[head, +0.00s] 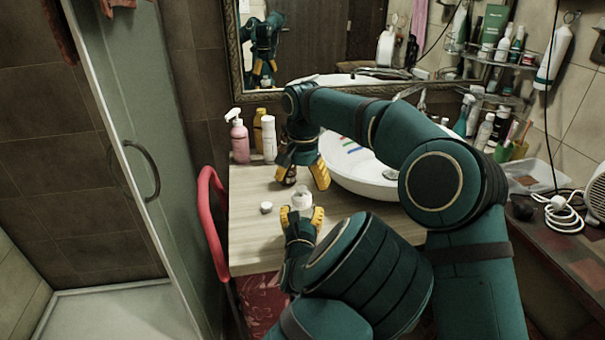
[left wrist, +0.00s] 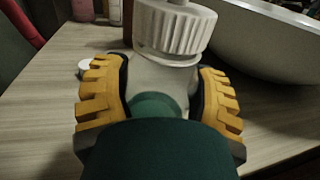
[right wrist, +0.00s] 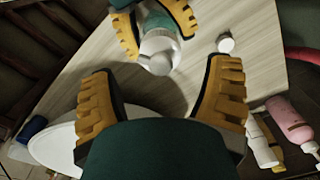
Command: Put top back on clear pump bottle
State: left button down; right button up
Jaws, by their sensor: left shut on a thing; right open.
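The clear pump bottle (head: 302,200) stands near the front of the wooden counter. My left gripper (head: 302,214) is shut on its body; in the left wrist view, the yellow fingers (left wrist: 160,92) flank it below a white ribbed collar (left wrist: 175,32). What sits above the collar is cut off there. My right gripper (head: 303,170) is open and empty above and behind the bottle. In the right wrist view, the bottle (right wrist: 158,50) lies beyond the open right fingers (right wrist: 163,100). A small white round cap (head: 266,207) lies on the counter left of the bottle, also seen in the right wrist view (right wrist: 225,43).
A brown bottle (head: 287,176) stands close to my right gripper, partly hidden. A pink pump bottle (head: 239,142), a yellow bottle (head: 259,128) and a white bottle (head: 269,140) stand at the back left. The white basin (head: 345,175) bounds the right side. The front-left counter is clear.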

jog(key=n, duration=0.5)
jog(key=shift+s+a+r, duration=0.1)
jog(key=shift+a+r, duration=0.2)
jog(key=shift+r, duration=0.05)
jog(key=n, duration=0.5)
jog(key=shift+r+n, duration=0.1)
jog(key=shift+n, duration=0.2)
jog(key=n, duration=0.5)
jog(key=shift+r, duration=0.15)
jog(key=n, duration=0.5)
jog(key=shift+d+r+n, duration=0.1)
jog(key=shift+r+n, duration=0.05)
jog(key=shift+n, duration=0.15)
jog(key=n, duration=0.5)
jog(key=shift+r, duration=0.2)
jog(key=n, duration=0.5)
jog(key=shift+r+n, duration=0.25)
jog(key=shift+n, duration=0.05)
jog(key=n, duration=0.5)
jog(key=shift+d+r, duration=0.1)
jog(key=shift+r, duration=0.1)
jog(key=n, duration=0.5)
jog(key=shift+r, duration=0.25)
jog(key=shift+f, duration=0.1)
